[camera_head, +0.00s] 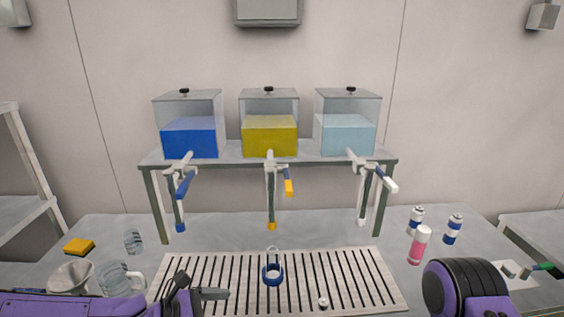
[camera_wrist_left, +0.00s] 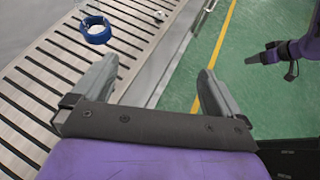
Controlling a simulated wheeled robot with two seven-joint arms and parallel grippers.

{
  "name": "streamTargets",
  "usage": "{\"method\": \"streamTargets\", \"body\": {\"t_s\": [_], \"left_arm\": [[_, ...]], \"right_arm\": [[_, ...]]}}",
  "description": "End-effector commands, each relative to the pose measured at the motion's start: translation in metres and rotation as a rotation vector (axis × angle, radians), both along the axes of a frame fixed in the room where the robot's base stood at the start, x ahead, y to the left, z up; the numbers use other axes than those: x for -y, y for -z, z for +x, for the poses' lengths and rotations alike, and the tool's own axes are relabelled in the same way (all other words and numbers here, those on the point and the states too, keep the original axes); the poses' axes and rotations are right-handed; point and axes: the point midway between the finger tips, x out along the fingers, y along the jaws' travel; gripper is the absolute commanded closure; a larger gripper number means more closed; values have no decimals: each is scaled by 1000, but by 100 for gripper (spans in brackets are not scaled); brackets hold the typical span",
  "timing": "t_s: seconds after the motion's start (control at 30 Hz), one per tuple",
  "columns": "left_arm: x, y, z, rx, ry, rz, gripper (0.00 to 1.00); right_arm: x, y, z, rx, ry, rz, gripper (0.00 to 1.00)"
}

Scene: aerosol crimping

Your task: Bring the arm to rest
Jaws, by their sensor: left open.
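My left gripper (camera_head: 205,288) is low over the slatted grate in the head view, its arm coming in along the bottom left. In the left wrist view the left gripper (camera_wrist_left: 158,66) has its two grey fingers wide apart with nothing between them. A blue ring-shaped piece (camera_head: 272,273) on the grate lies to the right of it, apart from the fingers; it also shows in the left wrist view (camera_wrist_left: 96,34). My right arm (camera_head: 466,287) shows at the bottom right. A dark-ended purple arm part (camera_wrist_left: 280,54) shows in the left wrist view; its jaw state is unclear.
The slatted grate (camera_head: 230,265) covers the bench front, with a small white piece (camera_head: 323,303) on it. Three dispensers, blue (camera_head: 190,140), yellow (camera_head: 269,136) and pale blue (camera_head: 347,135), stand behind. A glass jug (camera_head: 118,278) is left; a pink can (camera_head: 418,245) is right.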

Motion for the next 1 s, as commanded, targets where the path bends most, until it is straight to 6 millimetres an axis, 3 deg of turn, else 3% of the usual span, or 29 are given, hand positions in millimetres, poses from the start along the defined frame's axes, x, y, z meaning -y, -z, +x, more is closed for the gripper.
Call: {"method": "streamTargets", "body": {"t_s": [0.27,0.47,0.57,0.73,0.9,1.0], "left_arm": [[-5,63,-30,-47,68,222,0],[-26,130,-74,-79,178,497,0],[-48,170,-109,-84,282,693,0],[-109,229,-184,-19,603,1119,0],[-157,244,-231,161,954,1428,0],[-171,243,-247,294,1133,1535,0]], "right_arm": [[0,0,0,0,0,0,57],[0,0,0,0,0,0,57],[0,0,0,0,0,0,57],[0,0,0,0,0,0,57],[0,0,0,0,0,0,57],[0,0,0,0,0,0,57]]}}
